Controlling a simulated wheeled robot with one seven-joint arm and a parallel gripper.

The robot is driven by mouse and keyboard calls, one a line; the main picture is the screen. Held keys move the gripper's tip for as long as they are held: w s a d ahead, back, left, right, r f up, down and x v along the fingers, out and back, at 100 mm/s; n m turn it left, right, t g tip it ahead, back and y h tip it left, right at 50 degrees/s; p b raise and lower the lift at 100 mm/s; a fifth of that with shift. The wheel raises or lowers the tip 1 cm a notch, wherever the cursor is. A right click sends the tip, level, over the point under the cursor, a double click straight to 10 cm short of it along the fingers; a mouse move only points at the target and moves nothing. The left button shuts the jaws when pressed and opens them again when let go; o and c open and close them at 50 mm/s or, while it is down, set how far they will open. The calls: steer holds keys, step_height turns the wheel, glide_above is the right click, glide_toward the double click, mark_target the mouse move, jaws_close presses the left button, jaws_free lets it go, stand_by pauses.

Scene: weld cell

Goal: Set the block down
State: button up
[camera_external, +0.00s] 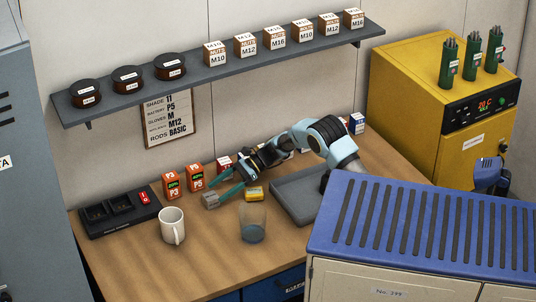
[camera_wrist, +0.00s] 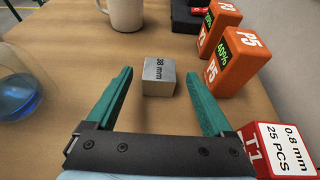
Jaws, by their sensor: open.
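The block is a grey metal cube (camera_wrist: 158,77) marked 38 mm. It rests on the wooden bench and also shows in the external view (camera_external: 210,201). My gripper (camera_wrist: 159,73) is open, with its teal fingers spread to either side of the block. A gap shows between the block and each finger in the wrist view. In the external view my gripper (camera_external: 216,190) reaches in low from the right, with its fingertips at the block.
Orange battery packs (camera_external: 170,185) stand behind the block and a white mug (camera_external: 172,226) stands left of it. A charger (camera_external: 118,213) lies far left.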

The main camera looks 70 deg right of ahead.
steer(key=b+v, duration=0.1)
steer(key=v, duration=0.6)
steer(key=shift+s+d+r, duration=0.2)
steer(key=shift+s, duration=0.05)
steer(key=a+r+n+g+p, duration=0.2)
steer(key=a+r, duration=0.4)
steer(key=a, duration=0.1)
steer(key=s+a+r+n+g+h+p, duration=0.1)
steer(key=s+a+n+g+h, duration=0.15)
steer(key=s+a+n, duration=0.55)
steer(key=s+a+r+n+g+h+p, duration=0.1)
steer(key=s+a+n+g, duration=0.15)
steer(key=s+a, duration=0.7)
steer(key=s+a+f+n+g+h+b, duration=0.1)
steer(key=s+f+n+h+b, duration=0.3)
steer(key=s+f+n, duration=0.7)
steer(key=shift+s+a+n+h+b, duration=0.3)
steer(key=shift+a+n+h, duration=0.05)
steer(key=shift+n+h, duration=0.8)
